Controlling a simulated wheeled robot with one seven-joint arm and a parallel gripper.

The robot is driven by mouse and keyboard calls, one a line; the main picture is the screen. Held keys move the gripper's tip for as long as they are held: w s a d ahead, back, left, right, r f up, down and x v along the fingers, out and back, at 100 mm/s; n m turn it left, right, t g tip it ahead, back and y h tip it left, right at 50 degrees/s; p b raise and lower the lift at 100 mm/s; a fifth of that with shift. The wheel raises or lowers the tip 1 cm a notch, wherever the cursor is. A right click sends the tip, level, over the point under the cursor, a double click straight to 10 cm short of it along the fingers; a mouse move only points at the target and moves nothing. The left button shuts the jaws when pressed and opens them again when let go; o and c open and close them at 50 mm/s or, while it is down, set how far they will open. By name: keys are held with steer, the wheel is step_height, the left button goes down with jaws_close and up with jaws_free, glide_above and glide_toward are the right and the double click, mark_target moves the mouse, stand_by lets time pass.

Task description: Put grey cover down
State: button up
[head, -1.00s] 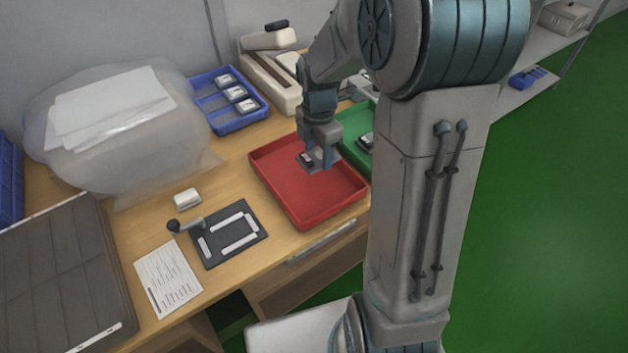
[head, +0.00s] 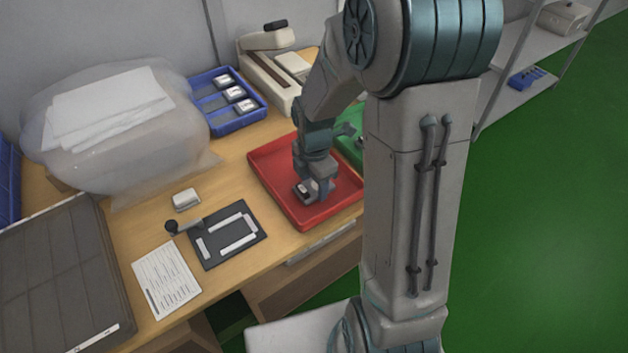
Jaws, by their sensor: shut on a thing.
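My gripper (head: 318,190) is low over the red tray (head: 279,183), fingers pointing down. It is shut on a small grey piece with a dark part (head: 302,191), which I take to be the grey cover. The fingers partly hide it. I cannot tell whether it touches the tray floor. The rest of the red tray looks empty.
Left of the tray lie a dark fixture plate (head: 229,236) with white strips, a small pale block (head: 186,199) and a printed sheet (head: 166,279). A blue tray (head: 225,103) stands behind. A green tray (head: 350,146) sits to the right, partly hidden by my arm.

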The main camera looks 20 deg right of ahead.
mark_target(314, 187)
steer(key=o, duration=1)
steer(key=shift+c, duration=0.2)
step_height(314, 187, up, 11)
steer(key=p, duration=0.2)
steer(key=s+r+m+t, duration=0.1)
steer(key=s+r+m, duration=0.1)
steer(key=s+m, duration=0.5)
steer(key=s+r+m+t, duration=0.1)
steer(key=s+r+m, duration=0.2)
steer(key=m, duration=1.1)
steer(key=shift+s+m+t, duration=0.3)
steer(key=shift+s+m, duration=0.1)
steer(key=shift+s, duration=1.5)
steer(key=shift+a, duration=0.1)
